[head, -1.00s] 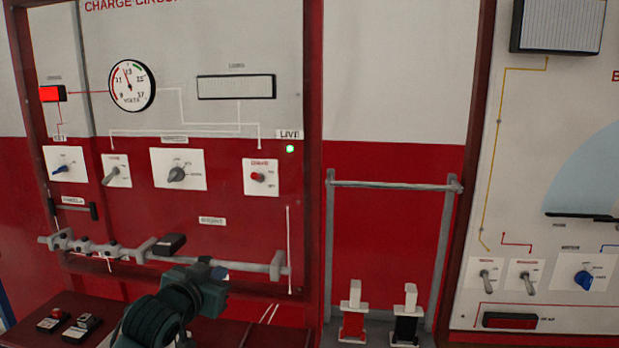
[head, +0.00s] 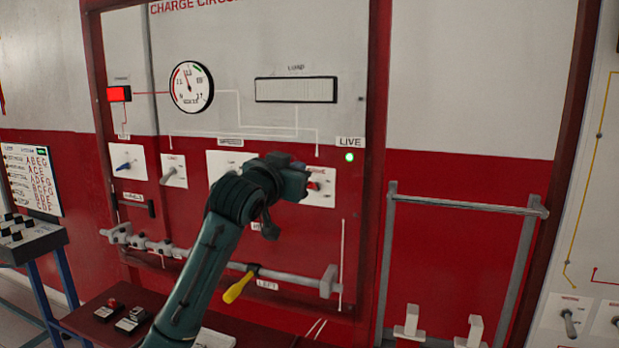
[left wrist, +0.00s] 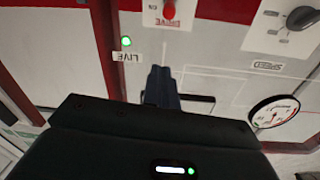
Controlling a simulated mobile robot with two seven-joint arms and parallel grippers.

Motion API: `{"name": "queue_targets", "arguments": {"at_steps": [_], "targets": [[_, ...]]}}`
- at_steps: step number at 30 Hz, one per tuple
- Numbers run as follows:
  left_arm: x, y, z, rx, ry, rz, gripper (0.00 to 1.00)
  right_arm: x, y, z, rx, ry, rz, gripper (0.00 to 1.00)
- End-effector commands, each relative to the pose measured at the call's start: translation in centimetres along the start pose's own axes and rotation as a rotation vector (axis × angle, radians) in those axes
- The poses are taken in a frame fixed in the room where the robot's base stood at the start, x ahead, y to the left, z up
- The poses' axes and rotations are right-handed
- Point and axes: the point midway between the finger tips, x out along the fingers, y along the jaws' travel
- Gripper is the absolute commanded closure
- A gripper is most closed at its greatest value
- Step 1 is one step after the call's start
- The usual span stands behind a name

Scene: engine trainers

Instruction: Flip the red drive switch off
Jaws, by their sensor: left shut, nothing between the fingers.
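The red drive switch (head: 314,186) sits on a small white plate on the charge circuit board, below and left of the lit green LIVE lamp (head: 349,157). My left arm and wrist cover the left part of that plate. In the left wrist view, upside down, the red switch (left wrist: 169,11) shows at the top edge above its DRIVE label. My left gripper (left wrist: 162,78) is shut and empty, its fingers pointing toward the board with the switch beyond them. In the head view the left gripper (head: 298,180) is beside the switch; contact cannot be told. The right gripper is out of view.
Other switches (head: 125,163) and the partly hidden speed knob plate (head: 222,162) lie left of the drive switch. A grey frame (head: 465,206) stands at the right.

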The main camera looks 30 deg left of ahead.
Motion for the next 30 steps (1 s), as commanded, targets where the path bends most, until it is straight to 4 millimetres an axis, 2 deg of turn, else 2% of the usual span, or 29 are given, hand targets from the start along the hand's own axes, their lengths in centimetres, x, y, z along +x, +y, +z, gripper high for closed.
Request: {"name": "queue_targets", "arguments": {"at_steps": [15,17,21,30], "targets": [[9.6,0.0,-0.3,-0.001,-0.002,0.000,1.00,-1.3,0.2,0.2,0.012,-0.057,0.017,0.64],[8.9,0.1,1.3,0.003,-0.006,0.001,1.00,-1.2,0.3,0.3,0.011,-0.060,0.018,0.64],[8.3,0.0,2.9,0.002,-0.003,0.000,1.00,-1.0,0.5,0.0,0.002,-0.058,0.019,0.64],[7.9,0.0,3.8,0.000,0.001,0.000,1.00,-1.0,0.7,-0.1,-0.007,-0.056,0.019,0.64]]}}
